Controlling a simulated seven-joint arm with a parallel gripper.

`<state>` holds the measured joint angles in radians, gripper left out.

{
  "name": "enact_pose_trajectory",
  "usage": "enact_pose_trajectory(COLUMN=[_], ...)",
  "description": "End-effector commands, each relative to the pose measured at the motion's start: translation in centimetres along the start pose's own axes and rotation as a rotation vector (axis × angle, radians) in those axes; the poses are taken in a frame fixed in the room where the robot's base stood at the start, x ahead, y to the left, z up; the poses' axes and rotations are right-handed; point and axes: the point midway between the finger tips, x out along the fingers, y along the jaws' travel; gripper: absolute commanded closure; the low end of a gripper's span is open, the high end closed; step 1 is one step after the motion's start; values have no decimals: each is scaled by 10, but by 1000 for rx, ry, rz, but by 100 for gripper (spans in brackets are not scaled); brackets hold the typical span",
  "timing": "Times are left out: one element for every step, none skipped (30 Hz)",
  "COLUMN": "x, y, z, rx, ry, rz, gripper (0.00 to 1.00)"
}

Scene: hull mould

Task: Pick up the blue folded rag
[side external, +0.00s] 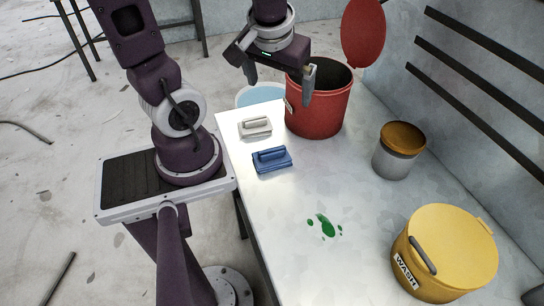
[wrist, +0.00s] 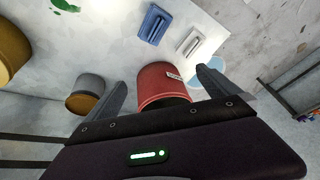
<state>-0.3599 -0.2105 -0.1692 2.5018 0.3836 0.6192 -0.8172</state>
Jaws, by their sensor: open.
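The blue folded rag (side external: 272,160) lies flat on the white table, a small blue block with a raised ridge along its top. It also shows in the wrist view (wrist: 153,24), at the top middle. My gripper (side external: 280,92) is open and empty, raised near the open red bin at the back of the table. The rag is apart from it, lower and closer to the camera in the side view. In the wrist view, my two fingers (wrist: 162,80) stand apart with the red bin seen between them.
A similar grey-white block (side external: 255,127) lies beside the rag. The red bin (side external: 318,115) stands behind it with its red lid (side external: 363,32) raised. A grey jar with an orange lid (side external: 396,158), a yellow WASH bin (side external: 420,262) and a green spill (side external: 324,226) are on the table. A pale blue tub (side external: 258,94) is beyond the table edge.

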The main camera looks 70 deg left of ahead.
Motion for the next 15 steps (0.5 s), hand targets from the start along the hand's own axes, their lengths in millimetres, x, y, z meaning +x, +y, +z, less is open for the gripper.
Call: enact_pose_trajectory(x=[32,49,71,85,98,112,121,128,135,139,142,145,149,152,156], y=[-10,-14,-18,-20,-21,-21,-20,-20,-18,-17,-16,-15,-14,-13,-12], z=[-2,-3,0,3,8,14,19,24,29,32,35,37,39,41,42], rx=[-132,-215,-322,-398,-469,-556,-614,-665,-721,-754,-779,-800,-808,-812,-813], ry=[-62,-88,-129,-161,-192,-235,-265,-293,-323,-341,-355,-367,-372,-375,-374], rz=[-53,-69,-83,-86,-86,-82,-77,-73,-67,-63,-61,-58,-57,-57,-57], gripper=[0,0,0,0,0,0,0,0,0,0,0,0,0,0,0])
